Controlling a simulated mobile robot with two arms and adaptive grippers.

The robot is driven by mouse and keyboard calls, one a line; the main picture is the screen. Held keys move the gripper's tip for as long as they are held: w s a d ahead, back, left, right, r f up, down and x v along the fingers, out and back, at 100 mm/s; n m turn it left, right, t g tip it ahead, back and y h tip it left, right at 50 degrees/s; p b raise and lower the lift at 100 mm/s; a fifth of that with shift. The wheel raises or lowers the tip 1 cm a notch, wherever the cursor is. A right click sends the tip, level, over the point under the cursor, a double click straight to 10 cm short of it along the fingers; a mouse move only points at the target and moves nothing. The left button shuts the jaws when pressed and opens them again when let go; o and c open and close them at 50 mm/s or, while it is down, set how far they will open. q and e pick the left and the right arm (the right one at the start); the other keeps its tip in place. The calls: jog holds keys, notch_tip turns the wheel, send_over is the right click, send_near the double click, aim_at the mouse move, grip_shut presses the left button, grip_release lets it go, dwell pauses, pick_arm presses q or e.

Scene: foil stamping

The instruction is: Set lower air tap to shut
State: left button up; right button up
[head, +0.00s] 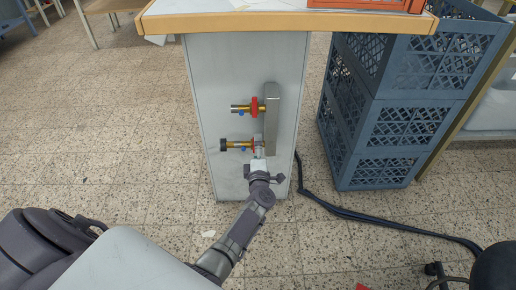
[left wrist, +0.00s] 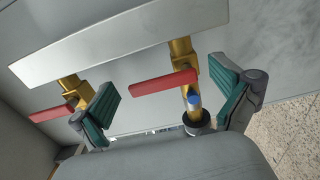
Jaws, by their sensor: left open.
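The lower air tap (head: 238,145) is a brass valve with a dark end and a blue button, on the grey side panel of a bench. In the left wrist view the lower tap (left wrist: 194,102) has a red lever (left wrist: 150,87) lying crosswise to its pipe. My left gripper (head: 258,158) is at the lower tap. In the left wrist view its green-padded fingers (left wrist: 166,80) stand open on either side of the lever and valve, not clamped on them. Whether a pad touches the lever cannot be told. My right gripper is not in view.
The upper tap (head: 244,107) sits just above, also with a red lever (left wrist: 50,115) beside my left finger in the wrist view. A metal manifold block (head: 271,108) joins both taps. Blue crates (head: 385,140) stand to the right, with a dark hose (head: 350,212) on the floor.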

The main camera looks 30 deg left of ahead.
pick_arm(q)
jog(key=v, duration=0.7)
jog(key=shift+d, duration=0.15)
jog(key=shift+s, duration=0.15)
